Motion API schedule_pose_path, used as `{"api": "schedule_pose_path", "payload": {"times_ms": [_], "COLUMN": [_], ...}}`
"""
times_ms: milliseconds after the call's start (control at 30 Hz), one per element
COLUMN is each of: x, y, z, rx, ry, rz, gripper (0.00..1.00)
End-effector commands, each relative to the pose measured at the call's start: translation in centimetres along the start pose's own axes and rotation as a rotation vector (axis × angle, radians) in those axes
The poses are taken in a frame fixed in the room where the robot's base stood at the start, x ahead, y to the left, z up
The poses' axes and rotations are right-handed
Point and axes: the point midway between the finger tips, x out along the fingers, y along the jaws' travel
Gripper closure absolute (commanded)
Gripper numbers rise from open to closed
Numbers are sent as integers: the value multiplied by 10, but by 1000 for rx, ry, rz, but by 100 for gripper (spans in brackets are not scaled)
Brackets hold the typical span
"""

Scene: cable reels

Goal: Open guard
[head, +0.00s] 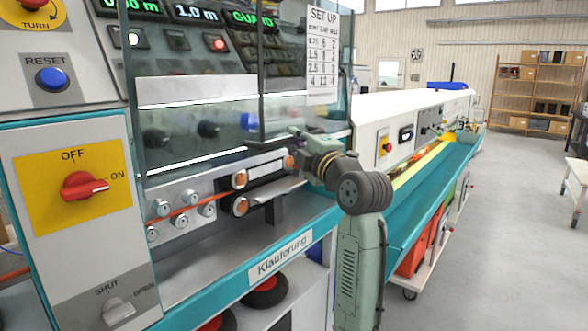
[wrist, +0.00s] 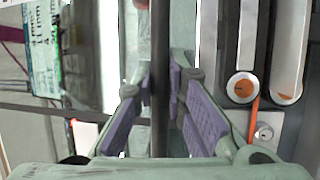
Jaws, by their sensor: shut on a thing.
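The guard (head: 190,95) is a clear panel in front of the machine's display and knobs in the head view. Its lower edge lies above the rollers. A dark upright bar (head: 262,60) runs along it. My gripper (head: 285,136) is at the right part of the guard, near the bar's lower end, its fingers small and partly hidden by my wrist. In the wrist view, my gripper (wrist: 160,88) has its purple-padded fingers on both sides of a dark bar (wrist: 161,40) and is shut on it. I cannot tell how far the guard is open.
Rollers with an orange cable (head: 205,195) sit below the guard. A red OFF/ON switch (head: 85,186) and a SHUT/OPEN knob (head: 118,310) are at the left. A long teal trough (head: 425,205) runs back at the right. Free floor (head: 510,250) lies further right.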

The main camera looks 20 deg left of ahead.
Motion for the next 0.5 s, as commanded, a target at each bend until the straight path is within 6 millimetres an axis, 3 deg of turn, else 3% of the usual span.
{"api": "schedule_pose_path", "payload": {"times_ms": [33,200,500], "x": [4,13,22], "y": [29,76,125], "z": [-1,-6,-9], "rx": [-6,-5,-1], "ry": [-1,0,0], "rz": [6,5,3], "gripper": [100,100,100]}}
